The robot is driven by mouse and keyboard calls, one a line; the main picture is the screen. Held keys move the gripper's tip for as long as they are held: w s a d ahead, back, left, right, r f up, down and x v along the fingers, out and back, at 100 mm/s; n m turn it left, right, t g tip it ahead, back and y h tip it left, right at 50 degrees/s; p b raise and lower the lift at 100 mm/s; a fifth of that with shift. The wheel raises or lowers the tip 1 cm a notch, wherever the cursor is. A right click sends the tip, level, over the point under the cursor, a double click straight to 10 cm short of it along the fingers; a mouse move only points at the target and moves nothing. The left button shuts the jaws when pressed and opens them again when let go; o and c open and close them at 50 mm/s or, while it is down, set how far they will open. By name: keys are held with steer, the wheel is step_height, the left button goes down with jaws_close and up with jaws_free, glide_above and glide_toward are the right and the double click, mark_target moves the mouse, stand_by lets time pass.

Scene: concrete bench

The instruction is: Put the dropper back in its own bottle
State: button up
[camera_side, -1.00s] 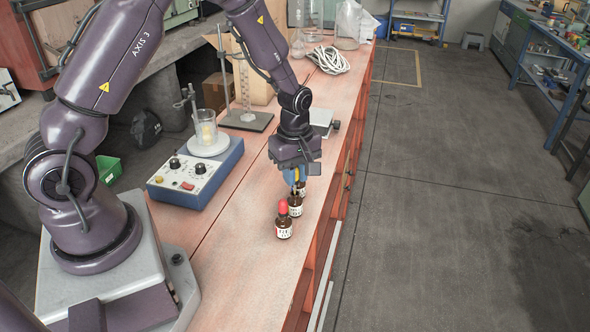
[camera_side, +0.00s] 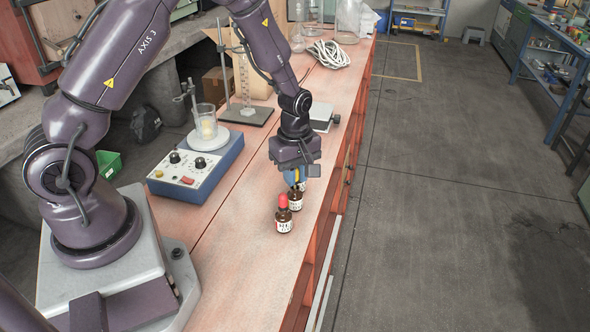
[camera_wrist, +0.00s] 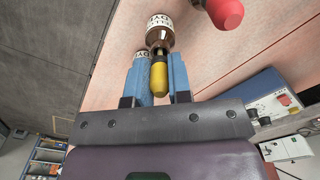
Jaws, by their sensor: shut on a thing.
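My gripper (camera_wrist: 157,82) is shut on the yellow bulb of a dropper (camera_wrist: 159,76), between its blue fingers. The dropper's dark collar is right at the neck of a brown bottle (camera_wrist: 158,30) with a white label, partly readable as "ELL". That bottle (camera_side: 296,203) stands upright beneath the fingers in the side view. I cannot tell whether the collar is fully seated. Another labelled bottle (camera_wrist: 143,56) is partly hidden behind the left finger.
A brown bottle with a red dropper bulb (camera_side: 283,213) stands just in front; its red bulb (camera_wrist: 226,14) shows in the wrist view. A blue stirrer box (camera_side: 195,172) with a beaker is to the left. The bench's right edge is close to the bottles. The front bench is clear.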

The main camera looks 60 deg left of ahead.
steer(key=shift+f, duration=0.6)
steer(key=o, duration=1.1)
steer(key=shift+r, duration=0.1)
steer(key=shift+r, duration=3.45)
